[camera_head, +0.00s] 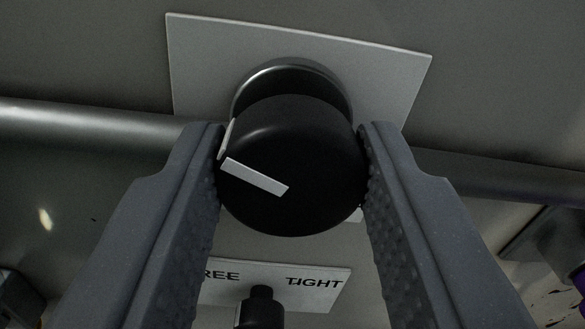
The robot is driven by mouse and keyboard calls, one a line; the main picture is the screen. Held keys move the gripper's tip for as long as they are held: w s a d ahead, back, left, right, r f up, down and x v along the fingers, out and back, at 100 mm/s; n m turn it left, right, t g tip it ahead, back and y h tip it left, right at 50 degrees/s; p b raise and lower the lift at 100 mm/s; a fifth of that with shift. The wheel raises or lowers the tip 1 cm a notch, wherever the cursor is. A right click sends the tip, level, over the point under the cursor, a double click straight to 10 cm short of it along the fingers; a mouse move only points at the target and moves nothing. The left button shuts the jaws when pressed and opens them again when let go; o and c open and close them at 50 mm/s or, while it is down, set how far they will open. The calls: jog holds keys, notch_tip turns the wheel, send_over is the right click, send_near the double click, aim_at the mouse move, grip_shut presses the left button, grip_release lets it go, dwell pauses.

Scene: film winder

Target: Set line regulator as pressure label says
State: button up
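A round black knob (300,145) stands out from a white backing plate (205,65) on a grey surface. A white pointer mark on its face points to the left and slightly up. My gripper (293,165) has one finger on each side of the knob, and both fingertips appear to touch or nearly touch its sides. The fingers are spread to the knob's width. No pressure label or scale can be read on the backing plate in this view.
A horizontal grey pipe (85,125) runs behind the knob. Below, a white label (325,290) reads "TIGHT" at right and a partly hidden "REE" at left, with a black knob or lever (262,308) in front of it.

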jog(key=shift+c, duration=0.9)
jog(key=shift+a, duration=0.15)
jog(key=shift+m, duration=0.3)
jog(key=m+p, duration=0.4)
jog(key=shift+r, duration=0.15)
jog(key=m+p, duration=0.1)
jog(key=m, duration=0.1)
jog(key=m+p, duration=0.1)
jog(key=m, duration=0.1)
jog(key=shift+d+m+p, duration=0.2)
jog(key=shift+m+p, duration=0.2)
jog(key=m+p, duration=0.1)
jog(key=m, duration=0.4)
jog(key=shift+d+f+m+p, duration=0.1)
jog(key=shift+f+m+p, duration=0.1)
jog(key=shift+m+p, duration=0.15)
jog(key=shift+d+f+m, duration=0.1)
jog(key=shift+m, duration=2.15)
jog(key=shift+s+d, duration=0.1)
